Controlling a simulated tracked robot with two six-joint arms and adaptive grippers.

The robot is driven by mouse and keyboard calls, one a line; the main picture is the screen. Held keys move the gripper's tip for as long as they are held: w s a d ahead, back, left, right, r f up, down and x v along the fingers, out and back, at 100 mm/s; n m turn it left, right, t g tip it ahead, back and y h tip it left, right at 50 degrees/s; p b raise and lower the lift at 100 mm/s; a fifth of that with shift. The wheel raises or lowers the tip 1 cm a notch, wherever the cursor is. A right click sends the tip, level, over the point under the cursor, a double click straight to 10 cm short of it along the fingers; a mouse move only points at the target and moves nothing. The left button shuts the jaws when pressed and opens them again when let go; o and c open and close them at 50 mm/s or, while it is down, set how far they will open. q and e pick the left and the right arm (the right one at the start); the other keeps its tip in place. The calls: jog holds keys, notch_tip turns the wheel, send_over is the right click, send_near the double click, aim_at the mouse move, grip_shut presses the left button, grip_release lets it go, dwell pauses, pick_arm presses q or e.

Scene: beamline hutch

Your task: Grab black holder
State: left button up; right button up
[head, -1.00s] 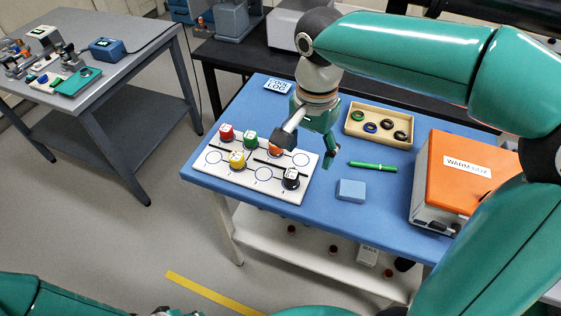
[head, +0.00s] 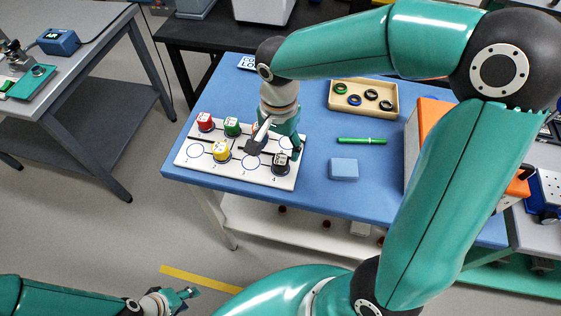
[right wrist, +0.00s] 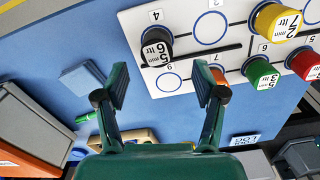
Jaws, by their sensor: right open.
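The black holder (head: 281,162), with a white label on top, stands upright on the front right part of the white board (head: 192,163). In the right wrist view the black holder (right wrist: 157,48) appears just beyond and between my fingertips. My right gripper (head: 277,147) is open and empty, above the board just behind the black holder; its fingers (right wrist: 160,84) are spread wide in the right wrist view. They appear apart from the holder. My left gripper (head: 183,294) is low at the bottom left, away from the table; its jaws are too small to judge.
Red (head: 205,121), green (head: 232,126) and yellow (head: 221,151) holders stand on the board; an orange one (right wrist: 218,76) is partly behind my right finger. A blue block (head: 344,169), green pen (head: 362,141), ring tray (head: 335,103) and orange-lidded box (head: 424,122) lie to the right.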

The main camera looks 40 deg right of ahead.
aim_at(280, 159)
jog(key=shift+s+f+p, duration=0.15)
jog(key=shift+f+p, duration=0.05)
jog(key=shift+f, duration=1.3)
jog(key=shift+s+f+p, duration=0.1)
jog(key=shift+f+p, duration=0.1)
jog(key=shift+f, duration=1.3)
jog(key=c, duration=1.3)
jog(key=shift+o, duration=0.2)
jog(key=shift+r, duration=0.2)
